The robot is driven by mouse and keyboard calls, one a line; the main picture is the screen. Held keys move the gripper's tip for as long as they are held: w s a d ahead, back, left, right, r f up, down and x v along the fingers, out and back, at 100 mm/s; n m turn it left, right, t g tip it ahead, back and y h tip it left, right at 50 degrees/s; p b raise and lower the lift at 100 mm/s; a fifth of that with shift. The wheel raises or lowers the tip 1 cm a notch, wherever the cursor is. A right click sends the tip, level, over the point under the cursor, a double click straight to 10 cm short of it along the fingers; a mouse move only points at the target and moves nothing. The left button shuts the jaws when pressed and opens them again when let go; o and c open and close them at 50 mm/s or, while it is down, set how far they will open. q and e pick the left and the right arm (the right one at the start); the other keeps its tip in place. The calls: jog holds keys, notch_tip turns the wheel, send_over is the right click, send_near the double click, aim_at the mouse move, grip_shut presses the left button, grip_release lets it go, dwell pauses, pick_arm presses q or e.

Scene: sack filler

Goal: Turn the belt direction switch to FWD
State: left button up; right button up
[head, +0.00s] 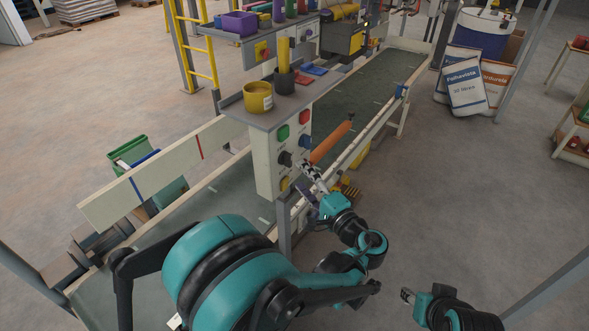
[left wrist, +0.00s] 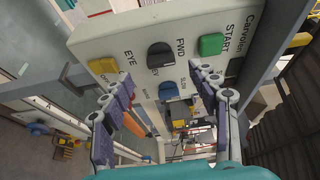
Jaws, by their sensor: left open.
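The belt direction switch is a black knob (left wrist: 160,56) on the pale control panel (left wrist: 120,38), with FWD lettered above it and REV partly hidden beside it. It also shows in the head view as a black knob (head: 285,158) on the panel's front (head: 262,165). I cannot tell which way it points. My left gripper (left wrist: 160,95) is open and empty, its fingers spread in front of the panel below the knob and apart from it. In the head view it (head: 311,184) is beside the panel's lower right edge. My right gripper (head: 407,296) hangs at the lower right, far from the panel; its jaws are unclear.
Nearby are a green START button (left wrist: 211,44), a blue SLOW knob (left wrist: 168,91) and a yellow EYE knob (left wrist: 103,66). A yellow pot (head: 258,98) stands on the shelf above. The conveyor belt (head: 345,112) runs behind. Sacks (head: 465,92) stand at right; floor between is clear.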

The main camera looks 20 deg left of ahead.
pick_arm(q)
jog(key=v, duration=0.6)
jog(key=shift+s, duration=0.1)
jog(key=s+a+f+n+g+h, duration=0.1)
jog(key=s+a+f+g+h, duration=0.1)
jog(key=a, duration=0.3)
jog(key=s+a+f+n+g+h, duration=0.1)
jog(key=s+a+f+g+h, duration=0.15)
jog(key=a, duration=0.35)
jog(key=s+d+f+n+h, duration=0.1)
jog(key=s+f+n+h, duration=0.1)
jog(key=s+n+h, duration=0.1)
jog(key=s+d+f+n+h, duration=0.1)
jog(key=s+f+n+h, duration=0.1)
jog(key=s+h, duration=0.4)
jog(key=s+n, duration=0.1)
jog(key=s, duration=0.1)
jog(key=shift+s, duration=0.35)
dwell(0.7)
